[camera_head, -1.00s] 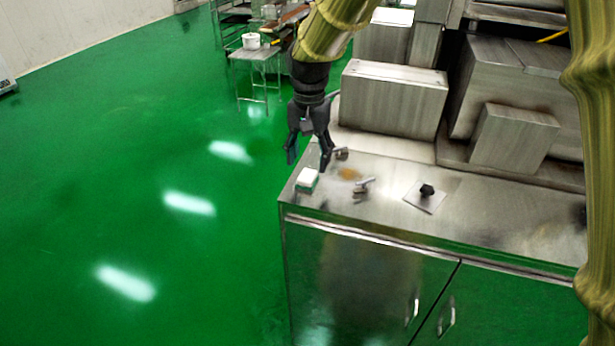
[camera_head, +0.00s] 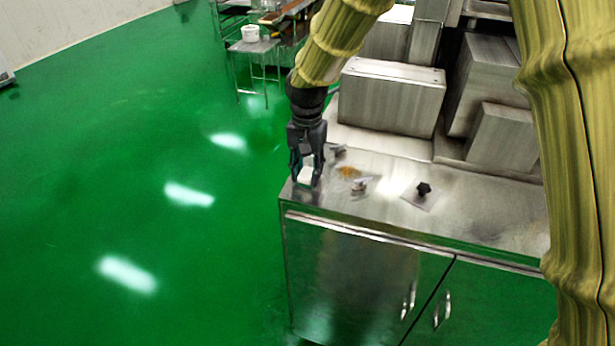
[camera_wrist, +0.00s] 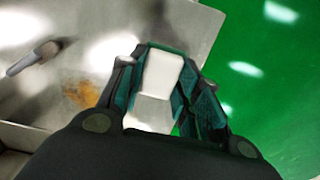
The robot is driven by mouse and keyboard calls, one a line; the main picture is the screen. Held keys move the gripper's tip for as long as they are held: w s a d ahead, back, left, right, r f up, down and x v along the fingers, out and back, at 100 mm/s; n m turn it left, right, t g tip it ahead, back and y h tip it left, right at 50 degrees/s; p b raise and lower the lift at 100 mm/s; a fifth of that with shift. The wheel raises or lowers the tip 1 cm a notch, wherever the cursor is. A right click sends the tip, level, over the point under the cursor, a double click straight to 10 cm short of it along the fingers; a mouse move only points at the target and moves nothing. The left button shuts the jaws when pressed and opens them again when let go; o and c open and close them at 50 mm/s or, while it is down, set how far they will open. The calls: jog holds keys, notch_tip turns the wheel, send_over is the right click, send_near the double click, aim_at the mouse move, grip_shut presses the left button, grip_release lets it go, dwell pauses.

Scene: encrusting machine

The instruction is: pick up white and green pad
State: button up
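The white and green pad (camera_head: 305,175) is a small block with a white top at the front left corner of the steel counter. My gripper (camera_head: 306,180) points down over it, with one finger on each side. In the wrist view, the pad's white face (camera_wrist: 163,72) fills the space between the fingertips of my gripper (camera_wrist: 164,62), which look closed in against its sides. Teal shows along the inner sides of the fingers. The pad's underside is hidden, and it appears to be at counter level.
Another small metal part (camera_head: 338,150) lies behind. Steel machine boxes (camera_head: 392,97) stand at the back. Green floor (camera_head: 130,200) is open at left.

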aim_at(307, 172)
jog(key=shift+r, duration=0.15)
jog(key=shift+c, duration=0.2)
jog(key=shift+r+b, duration=0.5)
jog(key=shift+b, duration=0.1)
notch_tip(307, 172, up, 2)
jog(key=shift+w+b, duration=0.1)
jog(key=shift+b, duration=0.5)
jog(key=s+d+r+b, duration=0.1)
jog(key=s+b, duration=0.4)
jog(key=s, duration=1.1)
jog(key=shift+d+r, duration=0.4)
jog(key=shift+d, duration=0.3)
